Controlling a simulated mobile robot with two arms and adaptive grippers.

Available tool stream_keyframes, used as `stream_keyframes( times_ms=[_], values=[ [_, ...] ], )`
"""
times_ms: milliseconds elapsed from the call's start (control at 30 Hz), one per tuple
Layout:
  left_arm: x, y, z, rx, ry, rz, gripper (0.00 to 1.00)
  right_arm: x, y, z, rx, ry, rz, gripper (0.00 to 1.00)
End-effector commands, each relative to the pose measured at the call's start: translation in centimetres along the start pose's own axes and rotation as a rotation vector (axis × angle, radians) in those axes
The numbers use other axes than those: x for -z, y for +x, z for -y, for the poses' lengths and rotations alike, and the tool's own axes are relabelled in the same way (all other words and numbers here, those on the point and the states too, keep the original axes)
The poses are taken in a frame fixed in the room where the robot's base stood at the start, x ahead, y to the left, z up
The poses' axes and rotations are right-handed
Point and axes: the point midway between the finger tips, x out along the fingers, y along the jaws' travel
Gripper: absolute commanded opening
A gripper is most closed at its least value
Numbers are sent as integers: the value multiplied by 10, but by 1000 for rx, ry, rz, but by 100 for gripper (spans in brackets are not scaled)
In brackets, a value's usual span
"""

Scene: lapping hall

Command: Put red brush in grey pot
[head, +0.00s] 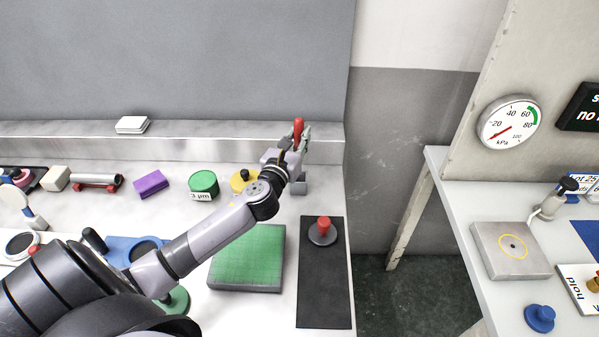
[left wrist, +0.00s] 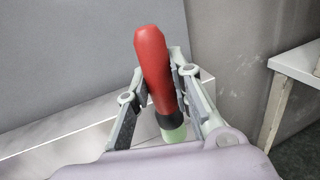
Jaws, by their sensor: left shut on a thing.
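The red brush (head: 298,130) is held up by my left gripper (head: 295,142) above the back right part of the bench. In the left wrist view the red brush (left wrist: 154,70) leans slightly between the two fingers of the left gripper (left wrist: 158,98), with a black collar and a pale green lower end. The left gripper is shut on it. A small grey thing (head: 299,187), perhaps the grey pot, shows just below the gripper; the arm partly hides it and I cannot see an opening. My right gripper is not in view.
A green board (head: 248,258) and a black mat (head: 325,285) with a red-knobbed disc (head: 323,231) lie in front. A green tin (head: 203,183), a purple block (head: 150,184) and a yellow thing (head: 240,181) stand left. The bench ends just right of the mat.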

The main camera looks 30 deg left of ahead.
Motion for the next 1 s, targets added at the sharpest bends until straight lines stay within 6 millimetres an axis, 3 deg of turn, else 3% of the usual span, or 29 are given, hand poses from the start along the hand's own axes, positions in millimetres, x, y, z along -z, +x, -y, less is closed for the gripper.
stream_keyframes(
  times_ms=[33,133,433,600,1000],
  values=[
    [21,0,0,-4,-5,-5,0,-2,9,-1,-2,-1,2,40],
    [44,-1,0,-3,-5,-3,0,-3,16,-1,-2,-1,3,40],
    [74,-1,0,-1,-1,0,0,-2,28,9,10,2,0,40],
    [104,-2,0,-3,-3,-1,0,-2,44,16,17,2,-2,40],
    [110,-2,0,0,0,1,0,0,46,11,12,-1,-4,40]
  ],
)
